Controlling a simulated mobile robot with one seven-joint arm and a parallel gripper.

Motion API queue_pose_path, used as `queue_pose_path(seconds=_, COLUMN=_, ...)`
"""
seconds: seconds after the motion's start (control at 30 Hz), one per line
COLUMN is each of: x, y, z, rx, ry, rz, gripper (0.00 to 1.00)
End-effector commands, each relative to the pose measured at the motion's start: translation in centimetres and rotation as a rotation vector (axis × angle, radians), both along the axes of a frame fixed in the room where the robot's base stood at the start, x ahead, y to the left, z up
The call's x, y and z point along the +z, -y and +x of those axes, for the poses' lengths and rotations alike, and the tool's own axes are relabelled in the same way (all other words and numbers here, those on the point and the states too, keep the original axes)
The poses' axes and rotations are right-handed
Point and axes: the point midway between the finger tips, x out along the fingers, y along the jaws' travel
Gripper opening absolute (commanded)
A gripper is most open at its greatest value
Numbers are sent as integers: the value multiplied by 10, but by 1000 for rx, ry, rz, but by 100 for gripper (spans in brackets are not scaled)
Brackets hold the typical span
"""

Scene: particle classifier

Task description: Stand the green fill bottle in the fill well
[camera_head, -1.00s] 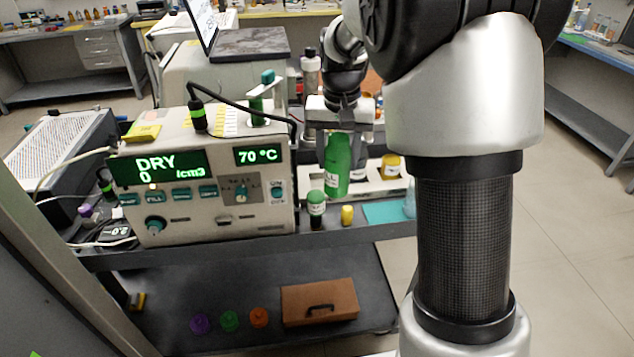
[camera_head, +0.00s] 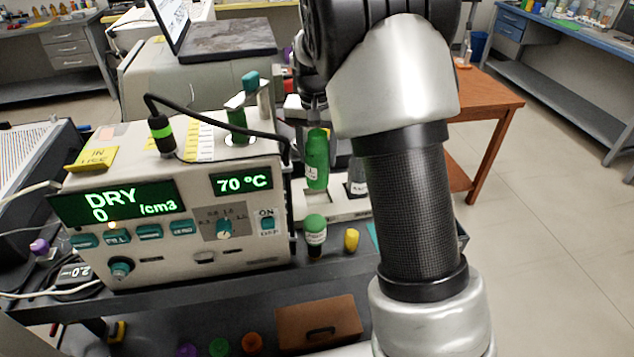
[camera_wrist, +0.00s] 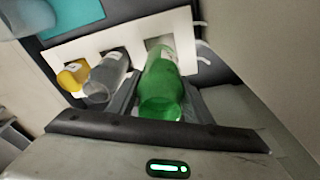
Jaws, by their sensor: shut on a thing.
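The green fill bottle (camera_head: 316,160) is held nearly upright by my gripper (camera_head: 313,112), in front of or over the white rack (camera_head: 340,205). My gripper is partly hidden behind my arm. In the wrist view, the green bottle (camera_wrist: 161,88) lies between my two dark fingers (camera_wrist: 160,104), its far end overlapping a square opening in the white rack (camera_wrist: 205,62). I cannot tell whether it touches the rack. The classifier (camera_head: 180,225) reads DRY, 0 /cm3 and 70 °C. A green cylinder (camera_head: 238,122) stands on its top. I cannot tell for certain which opening is the fill well.
A small green-capped bottle (camera_head: 316,238) and a yellow piece (camera_head: 351,240) stand at the cart's front. A black cable (camera_head: 215,112) arches over the classifier. The wrist view shows a grey bottle (camera_wrist: 106,78) and a yellow-orange one (camera_wrist: 73,74) in the rack.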

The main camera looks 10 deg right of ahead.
Motion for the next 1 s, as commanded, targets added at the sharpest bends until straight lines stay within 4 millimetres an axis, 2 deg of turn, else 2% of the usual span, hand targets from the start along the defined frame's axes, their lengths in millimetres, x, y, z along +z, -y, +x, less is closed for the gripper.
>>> queue_pose_path(seconds=0.03, x=-10, y=0, z=-1, rx=0, ry=-2, rz=0, gripper=14)
queue_pose_path(seconds=0.23, x=-30, y=0, z=0, rx=0, ry=0, rz=-1, gripper=14)
queue_pose_path(seconds=0.43, x=-62, y=0, z=0, rx=-1, ry=-1, rz=0, gripper=14)
queue_pose_path(seconds=0.87, x=-70, y=0, z=0, rx=0, ry=1, rz=0, gripper=14)
queue_pose_path(seconds=0.9, x=-69, y=0, z=0, rx=0, ry=0, rz=0, gripper=53)
queue_pose_path(seconds=0.97, x=-69, y=0, z=0, rx=0, ry=0, rz=0, gripper=63)
queue_pose_path(seconds=1.0, x=-69, y=0, z=0, rx=0, ry=0, rz=0, gripper=65)
